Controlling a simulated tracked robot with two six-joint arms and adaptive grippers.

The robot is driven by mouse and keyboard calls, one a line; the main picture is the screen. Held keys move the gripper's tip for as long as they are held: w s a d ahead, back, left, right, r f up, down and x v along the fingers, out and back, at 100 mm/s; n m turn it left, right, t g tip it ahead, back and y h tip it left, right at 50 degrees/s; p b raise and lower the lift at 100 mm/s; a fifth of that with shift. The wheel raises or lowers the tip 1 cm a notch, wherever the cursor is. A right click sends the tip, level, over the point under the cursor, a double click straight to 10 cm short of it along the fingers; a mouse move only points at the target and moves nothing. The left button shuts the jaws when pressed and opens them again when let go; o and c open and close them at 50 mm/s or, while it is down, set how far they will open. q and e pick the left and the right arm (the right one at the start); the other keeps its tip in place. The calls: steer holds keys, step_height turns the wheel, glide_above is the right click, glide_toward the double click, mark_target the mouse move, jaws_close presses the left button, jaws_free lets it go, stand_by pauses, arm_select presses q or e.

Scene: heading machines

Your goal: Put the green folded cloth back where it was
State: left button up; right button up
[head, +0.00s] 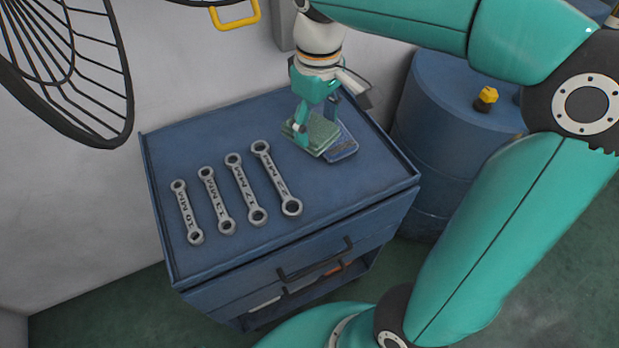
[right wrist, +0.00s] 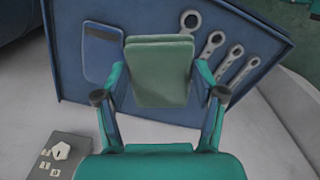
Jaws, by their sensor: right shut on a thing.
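The green folded cloth (head: 316,134) is at the back right of the blue cabinet's top, between the fingers of my right gripper (head: 316,112). In the right wrist view the cloth (right wrist: 160,72) sits between the two fingertips of the right gripper (right wrist: 160,96), which is shut on it. The cloth is close to the cabinet top; I cannot tell whether it touches it. A blue flat item (head: 343,146) lies beside the cloth on its right, partly hidden by it in the head view. It also shows in the right wrist view (right wrist: 102,53). My left gripper is not in view.
Several wrenches lie in a row on the cabinet top (head: 215,135), among them a 22 mm wrench (head: 276,178) nearest the cloth. The top has a raised rim. A blue drum (head: 450,110) with a yellow cap stands right of the cabinet. A dark wire guard (head: 70,65) hangs at upper left.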

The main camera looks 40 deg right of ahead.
steer(key=f, duration=1.8)
steer(key=shift+s+d+f+b, duration=0.2)
steer(key=shift+f+b, duration=0.1)
steer(key=shift+f, duration=0.1)
steer(key=o, duration=1)
steer(key=shift+r, duration=0.15)
step_height(320, 180, up, 12)
steer(key=shift+f, duration=0.1)
